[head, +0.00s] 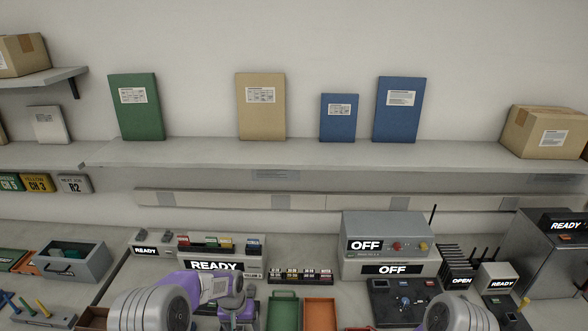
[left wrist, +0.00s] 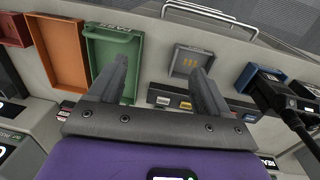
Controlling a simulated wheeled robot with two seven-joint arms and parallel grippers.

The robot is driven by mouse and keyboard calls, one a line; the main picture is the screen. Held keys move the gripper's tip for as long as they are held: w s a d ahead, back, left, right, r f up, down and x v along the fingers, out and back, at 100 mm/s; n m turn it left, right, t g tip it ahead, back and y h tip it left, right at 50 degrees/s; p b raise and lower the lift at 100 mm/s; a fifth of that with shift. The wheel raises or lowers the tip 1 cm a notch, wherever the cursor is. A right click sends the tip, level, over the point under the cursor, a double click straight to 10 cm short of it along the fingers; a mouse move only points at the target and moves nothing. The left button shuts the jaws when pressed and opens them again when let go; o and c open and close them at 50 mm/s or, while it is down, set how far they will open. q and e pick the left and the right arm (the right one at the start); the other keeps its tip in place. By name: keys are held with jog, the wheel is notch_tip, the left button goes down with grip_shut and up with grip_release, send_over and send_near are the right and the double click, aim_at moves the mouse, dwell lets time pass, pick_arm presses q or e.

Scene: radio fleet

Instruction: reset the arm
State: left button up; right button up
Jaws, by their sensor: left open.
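My left arm (head: 158,305), with purple and grey links, comes in from the bottom left of the head view. My left gripper (head: 238,308) hangs over the bench, left of the green tray (head: 283,312). In the left wrist view its two grey fingers (left wrist: 160,66) are apart with nothing between them. The green tray (left wrist: 110,50) shows behind one finger there, and a small grey box with an orange mark (left wrist: 192,62) behind the other. Of my right arm only a rounded grey link (head: 458,313) shows at the bottom right; its gripper is out of view.
An orange tray (head: 320,315) lies right of the green one. A grey unit reading OFF (head: 390,243) and a charger-like rack reading READY (head: 215,255) stand behind. A grey drawer box (head: 75,262) is at left. A shelf (head: 300,153) with upright binders runs above.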

pick_arm(q)
jog(key=s+d+f+n+h+b, duration=0.1)
jog(key=s+f+b, duration=0.2)
jog(key=s+f, duration=0.4)
jog(key=s+d+f+n+h+b, duration=0.1)
jog(key=s+d+f+b, duration=0.1)
jog(key=s+f, duration=0.6)
jog(key=s+d+f+n+h+b, duration=0.1)
jog(key=s+d+f+b, duration=0.1)
jog(key=s+f+b, duration=0.2)
jog(key=s+f, duration=0.3)
jog(key=s, duration=0.3)
jog(key=shift+d+f+t, duration=0.25)
jog(key=shift+t, duration=0.05)
jog(key=shift+s+b, duration=0.1)
jog(key=shift+b, duration=0.2)
jog(key=shift+c, duration=0.3)
